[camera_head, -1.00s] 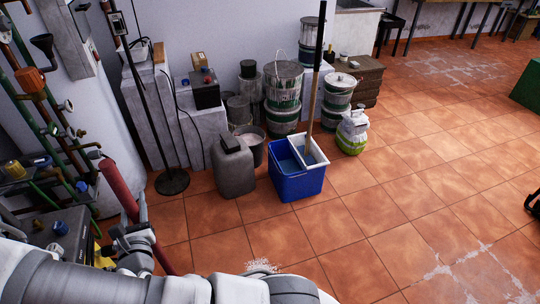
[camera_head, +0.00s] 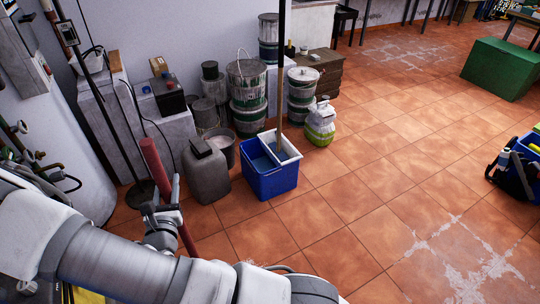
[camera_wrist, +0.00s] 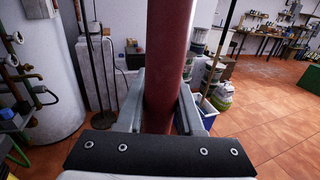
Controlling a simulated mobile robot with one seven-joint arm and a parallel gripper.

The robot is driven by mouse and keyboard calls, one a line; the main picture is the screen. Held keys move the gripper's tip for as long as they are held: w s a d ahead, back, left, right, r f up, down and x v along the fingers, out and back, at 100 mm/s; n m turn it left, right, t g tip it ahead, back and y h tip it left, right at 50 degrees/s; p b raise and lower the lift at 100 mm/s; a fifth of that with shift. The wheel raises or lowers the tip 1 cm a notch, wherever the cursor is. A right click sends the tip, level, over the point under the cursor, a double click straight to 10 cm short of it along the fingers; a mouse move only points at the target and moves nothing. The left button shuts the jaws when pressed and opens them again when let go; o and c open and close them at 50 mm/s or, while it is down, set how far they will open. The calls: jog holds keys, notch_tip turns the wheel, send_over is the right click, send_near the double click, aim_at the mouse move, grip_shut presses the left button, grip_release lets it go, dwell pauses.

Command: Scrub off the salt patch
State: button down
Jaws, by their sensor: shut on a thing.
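My gripper (camera_head: 163,217) is shut on a thick dark red pole (camera_head: 153,168), at the lower left of the head view. In the wrist view the pole (camera_wrist: 167,65) stands nearly upright between the two fingers (camera_wrist: 158,115). Its lower end is hidden, so I cannot tell what it carries. A larger pale patch (camera_head: 470,262) spreads over the tiles at the lower right. I cannot tell for sure which is salt.
A blue mop bucket (camera_head: 272,184) with an upright handle stands mid-floor beside a grey jerrycan (camera_head: 207,177). Paint tins (camera_head: 247,95) and a white-green bag (camera_head: 320,125) line the wall. A green box (camera_head: 502,68) and blue crate (camera_head: 515,165) are at right. Central tiles are clear.

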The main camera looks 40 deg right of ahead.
jog(key=s+d+m+g+h+b, duration=0.1)
jog(key=s+d+m+g+h, duration=0.1)
jog(key=d+g, duration=0.3)
jog(key=s+d+m+g+h+b, duration=0.1)
jog(key=s+d+m+g+h, duration=0.2)
jog(key=d, duration=0.8)
jog(key=s+d+r+m+g+h, duration=0.1)
jog(key=s+d+m+g+h, duration=0.2)
jog(key=d, duration=0.6)
jog(key=s+m+g, duration=0.2)
jog(key=m+g, duration=0.1)
jog(key=g, duration=0.1)
jog(key=shift+b, duration=0.4)
jog(key=shift+r, duration=0.1)
jog(key=shift+f+b, duration=0.9)
jog(key=shift+f, duration=0.85)
jog(key=shift+f+b, duration=1.4)
jog(key=shift+f, duration=0.4)
